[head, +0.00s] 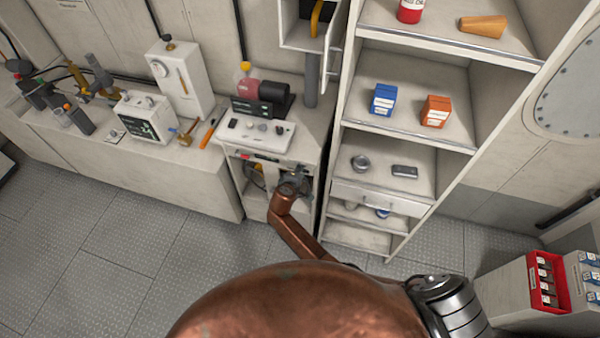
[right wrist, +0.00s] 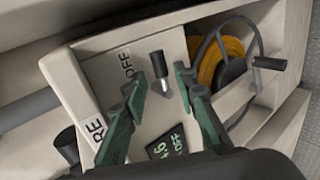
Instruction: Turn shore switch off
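In the right wrist view, the shore switch (right wrist: 160,68) is a short metal lever with a black tip on a pale panel (right wrist: 105,65). "OFF" and a cut-off "RE" are printed on the panel. A small dark display (right wrist: 168,143) shows green text that includes "OFF". My right gripper (right wrist: 160,80) is open, its green fingers on either side of the lever. I see a gap on both sides and no clear contact. In the head view my right arm reaches into the white cabinet (head: 229,148) and hides the switch. My left gripper is in neither view.
A yellow cable coil (right wrist: 212,58) and a black handle (right wrist: 270,63) lie right of the panel. In the head view a white box with knobs (head: 255,133) stands on the cabinet. Open shelving (head: 343,110) rises close on its right. The floor to the left is clear.

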